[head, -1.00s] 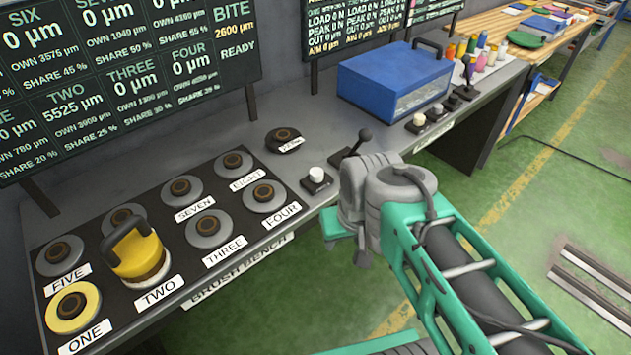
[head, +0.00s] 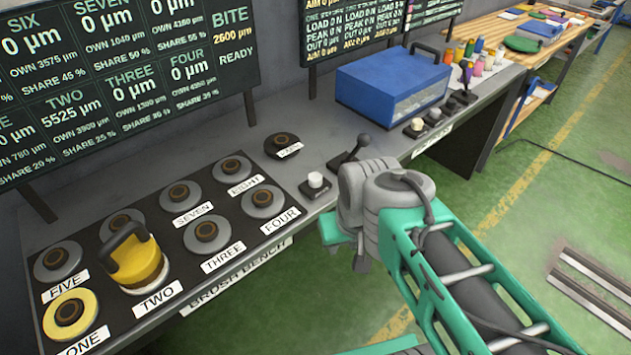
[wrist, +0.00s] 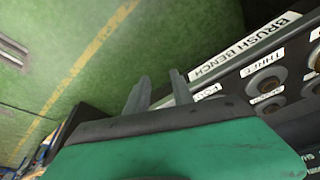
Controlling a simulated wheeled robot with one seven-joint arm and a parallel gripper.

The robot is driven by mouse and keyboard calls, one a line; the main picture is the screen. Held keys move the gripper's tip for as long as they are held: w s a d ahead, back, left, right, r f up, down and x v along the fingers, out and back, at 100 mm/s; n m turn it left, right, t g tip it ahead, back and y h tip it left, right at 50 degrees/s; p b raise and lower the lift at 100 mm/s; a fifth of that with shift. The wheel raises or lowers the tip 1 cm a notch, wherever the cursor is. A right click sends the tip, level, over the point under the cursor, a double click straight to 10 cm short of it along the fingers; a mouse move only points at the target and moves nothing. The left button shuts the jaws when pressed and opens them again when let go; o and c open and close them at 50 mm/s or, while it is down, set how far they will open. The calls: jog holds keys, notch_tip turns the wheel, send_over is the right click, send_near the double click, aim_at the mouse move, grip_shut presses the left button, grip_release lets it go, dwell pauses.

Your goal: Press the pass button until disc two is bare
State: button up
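Disc two, by the label TWO (head: 158,299), carries a yellow cylinder with a dark arched handle (head: 136,262) and a whitish lower band. The disc itself is hidden beneath it. The board (head: 95,85) reads 5525 µm for TWO. A white button (head: 315,180) on a small dark base stands right of disc FOUR, beside a lever (head: 352,150); I cannot read a label naming it the pass button. My gripper (wrist: 158,90) shows two grey fingers apart with nothing between them, over the bench's front edge.
Disc ONE has a yellow ring (head: 70,313); the other discs look grey with brown hubs. A blue box (head: 392,84) stands behind, with more buttons and a lever to its right. Green floor (head: 500,225) lies open in front of the bench.

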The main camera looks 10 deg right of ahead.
grip_shut()
dwell(1.4)
